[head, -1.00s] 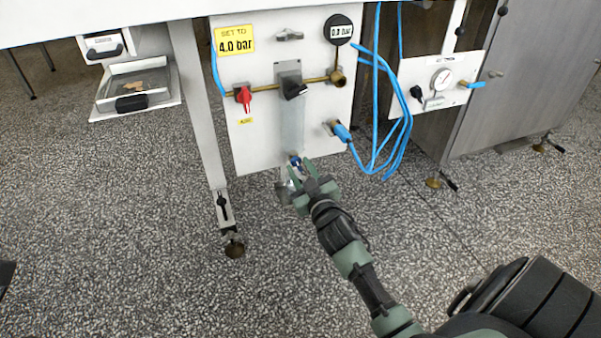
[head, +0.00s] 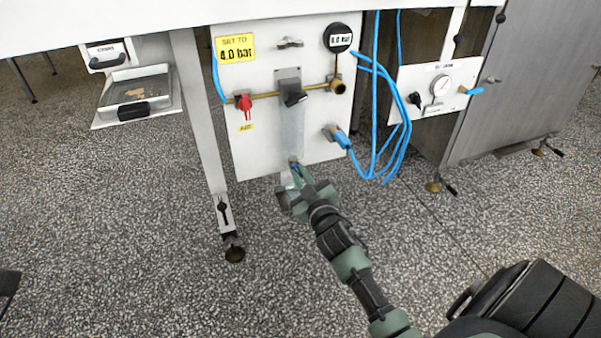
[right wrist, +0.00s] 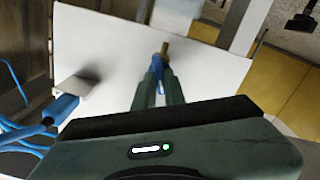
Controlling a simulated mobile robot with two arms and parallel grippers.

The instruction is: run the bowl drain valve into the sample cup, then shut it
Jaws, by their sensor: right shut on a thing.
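The white panel (head: 255,150) carries a clear filter bowl (head: 292,130) under a grey and black regulator head (head: 288,90). The bowl's small drain valve (head: 294,161) is at its lower end; the blue lever and brass stem of the drain valve (right wrist: 157,66) show in the right wrist view. My right gripper (head: 299,172) is shut on the blue lever, its fingers hiding part of it. A pale sample cup (head: 285,196) sits below the bowl, partly hidden by my gripper; its contents cannot be told. My left gripper is not in view.
A red-handled valve (head: 245,104) and a round gauge (head: 339,38) are on the panel. A blue plug (head: 342,138) with looped blue hoses (head: 400,140) hangs to the right. A table leg (head: 200,110) stands left. The speckled floor (head: 150,260) is clear.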

